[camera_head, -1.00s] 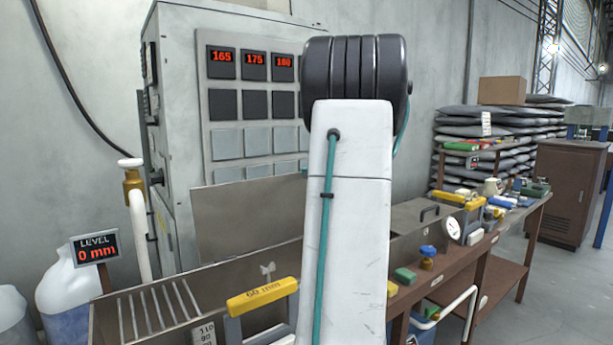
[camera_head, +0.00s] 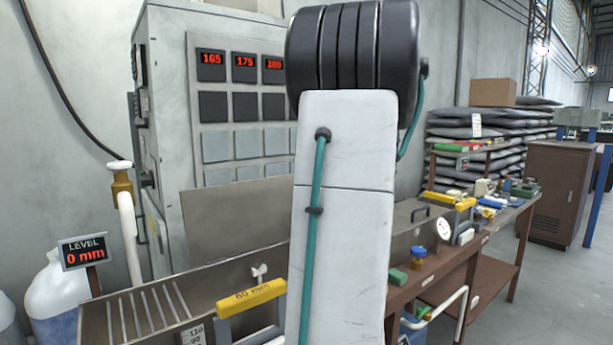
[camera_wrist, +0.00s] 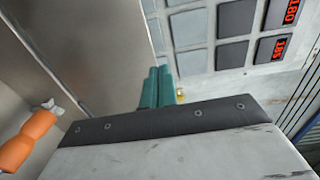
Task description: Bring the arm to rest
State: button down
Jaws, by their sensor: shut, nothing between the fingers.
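My arm stands raised in the middle of the head view, with a white link and a dark ribbed joint at its top. My gripper is hidden behind the arm in that view. In the wrist view, the two teal fingers of my gripper (camera_wrist: 156,88) are together and hold nothing. They point toward the grey control cabinet (camera_head: 160,120), whose panel fills the top of the wrist view.
A level display (camera_head: 84,251) reads 0 mm.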

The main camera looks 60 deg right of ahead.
jog(key=shift+r+v, duration=0.15)
jog(key=shift+v, duration=1)
jog(key=shift+r+v, duration=0.15)
jog(key=shift+v, duration=1.05)
jog(key=w+a+f+n+y, duration=0.1)
jog(key=w+a+n+y, duration=0.25)
jog(key=w+a, duration=0.35)
jog(key=w+a+n+y, duration=0.3)
jog(key=w+a+y, duration=0.15)
jog(key=a, duration=0.55)
jog(key=w+a+f+n+g+y, duration=0.1)
jog(key=a+f+n+g+y, duration=0.15)
jog(key=a, duration=0.65)
jog(key=w+a+f+n+g+y, duration=0.1)
jog(key=w+a+n+g+y, duration=0.15)
jog(key=a, duration=0.65)
jog(key=s+a+f+n+g, duration=0.2)
jog(key=s+a+n+g, duration=0.1)
jog(key=a, duration=0.4)
jog(key=s+a+f+n+g, duration=0.2)
jog(key=s+a+g, duration=0.1)
jog(key=a, duration=0.3)
jog(key=s+a+f+n+g+h, duration=0.1)
jog(key=s+a+f+n+h, duration=0.1)
jog(key=s, duration=0.4)
jog(key=s+a+f+n+g+h, duration=0.2)
jog(key=s+f+n+h, duration=0.1)
jog(key=s+n, duration=0.2)
jog(key=shift+s, duration=0.55)
